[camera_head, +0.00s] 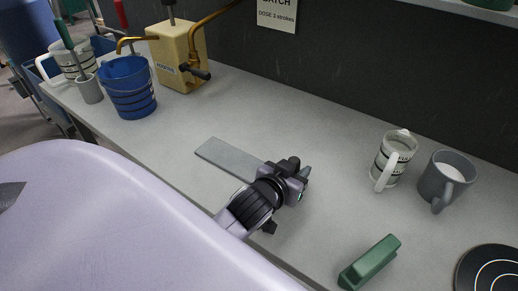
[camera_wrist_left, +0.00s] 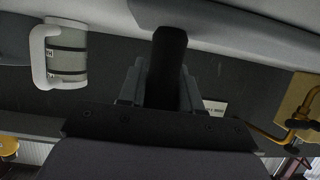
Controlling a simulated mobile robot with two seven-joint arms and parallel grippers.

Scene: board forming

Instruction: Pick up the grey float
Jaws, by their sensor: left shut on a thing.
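The grey float (camera_head: 228,157) is a flat grey plate at the middle of the worktop, its right end hidden behind my left gripper (camera_head: 297,182). In the left wrist view my left gripper (camera_wrist_left: 163,88) is shut on a dark upright handle (camera_wrist_left: 169,52), which appears to be the float's handle. A grey plate edge (camera_wrist_left: 225,14) shows at the top of that view. Whether the plate touches the worktop or is slightly above it, I cannot tell. My right gripper is not in view.
A marked white mug (camera_head: 394,160) and a grey mug (camera_head: 447,178) stand right. A green tool (camera_head: 370,262) and a dark ringed disc (camera_head: 492,272) lie at the front right. A blue bucket (camera_head: 130,88) and a yellow dispenser (camera_head: 178,58) stand back left. The worktop (camera_head: 300,125) behind the gripper is clear.

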